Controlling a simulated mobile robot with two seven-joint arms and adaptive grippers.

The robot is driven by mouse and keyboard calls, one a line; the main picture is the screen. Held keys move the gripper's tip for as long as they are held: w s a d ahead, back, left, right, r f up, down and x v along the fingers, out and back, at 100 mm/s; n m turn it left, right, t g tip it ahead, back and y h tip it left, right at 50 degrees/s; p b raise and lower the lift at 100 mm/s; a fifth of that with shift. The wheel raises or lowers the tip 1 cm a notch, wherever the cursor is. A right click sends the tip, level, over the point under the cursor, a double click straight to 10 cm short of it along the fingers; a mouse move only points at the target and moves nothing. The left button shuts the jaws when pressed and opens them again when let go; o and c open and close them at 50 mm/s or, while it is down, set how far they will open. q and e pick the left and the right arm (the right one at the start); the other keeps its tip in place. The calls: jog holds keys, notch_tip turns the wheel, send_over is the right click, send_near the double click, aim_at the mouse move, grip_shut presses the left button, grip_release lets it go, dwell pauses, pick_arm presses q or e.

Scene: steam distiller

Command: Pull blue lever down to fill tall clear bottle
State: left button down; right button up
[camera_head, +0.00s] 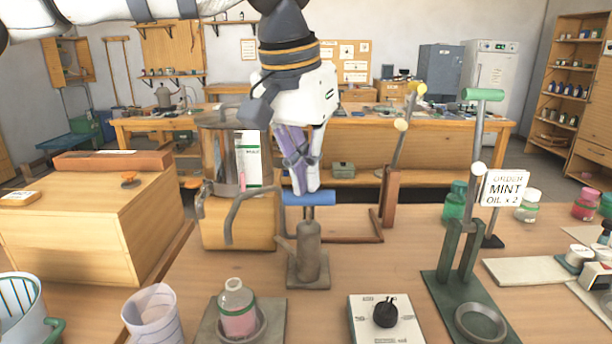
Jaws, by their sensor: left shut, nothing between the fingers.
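The blue lever handle (311,199) is a short horizontal bar on top of a grey post stand (309,255) on the workbench. My left gripper (305,188) comes down from above with its fingers shut and empty. Its fingertips are at the blue handle and overlap its upper edge; I cannot tell whether they press on it. A clear bottle (237,310) with pink contents and a green band stands upright in a grey round holder (263,328), in front and left of the post. My right gripper is not in view.
A distiller vessel (218,160) with a bent grey pipe stands left of the post. A green-handled press (483,95) and a mint oil order sign (505,188) are to the right. A dial box (386,325) and a white cup (152,318) stand in front.

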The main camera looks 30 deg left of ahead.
aim_at(307, 198)
pick_arm(q)
jog(key=shift+s+d+f, duration=0.1)
jog(key=shift+s+f, duration=0.05)
jog(key=shift+f, duration=0.85)
jog(key=shift+s+f, duration=0.1)
jog(key=shift+f, duration=0.75)
jog(key=shift+d+f, duration=0.1)
jog(key=shift+f, duration=0.85)
jog(key=shift+r, duration=0.1)
jog(key=w+v, duration=0.3)
jog(key=v, duration=0.9)
jog(key=shift+r, duration=0.65)
